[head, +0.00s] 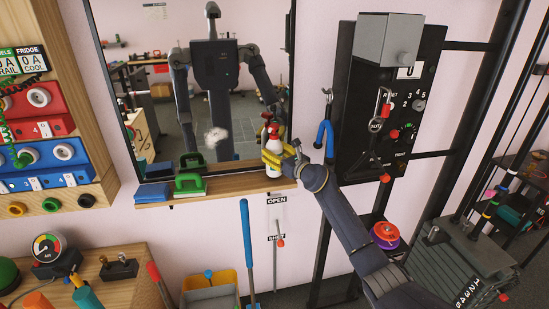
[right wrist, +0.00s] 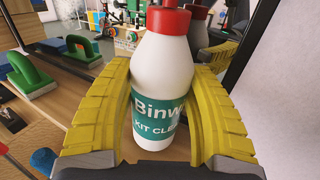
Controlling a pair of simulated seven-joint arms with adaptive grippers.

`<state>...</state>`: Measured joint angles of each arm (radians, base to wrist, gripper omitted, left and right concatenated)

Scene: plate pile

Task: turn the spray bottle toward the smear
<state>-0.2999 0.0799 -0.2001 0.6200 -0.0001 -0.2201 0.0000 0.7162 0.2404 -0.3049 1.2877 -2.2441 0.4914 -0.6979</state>
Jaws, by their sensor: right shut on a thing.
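The spray bottle (head: 274,147) is white with a red top. It is upright at the right part of the wooden ledge under the mirror; I cannot tell if its base touches the ledge. My right gripper (head: 272,158) is shut on it, yellow fingers on both sides. In the right wrist view the bottle (right wrist: 160,70) fills the middle, its green label facing the camera, its top cut off by the frame edge. The pale smear (head: 216,137) is on the mirror (head: 262,60), left of and slightly above the bottle. My left gripper is not directly in view.
A green-handled block (head: 190,184) sits on the ledge (head: 232,184) left of the bottle. A blue hook (head: 324,134) and a black control panel (head: 385,110) are to the right. A blue pole (head: 247,245) stands below. The ledge between block and bottle is clear.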

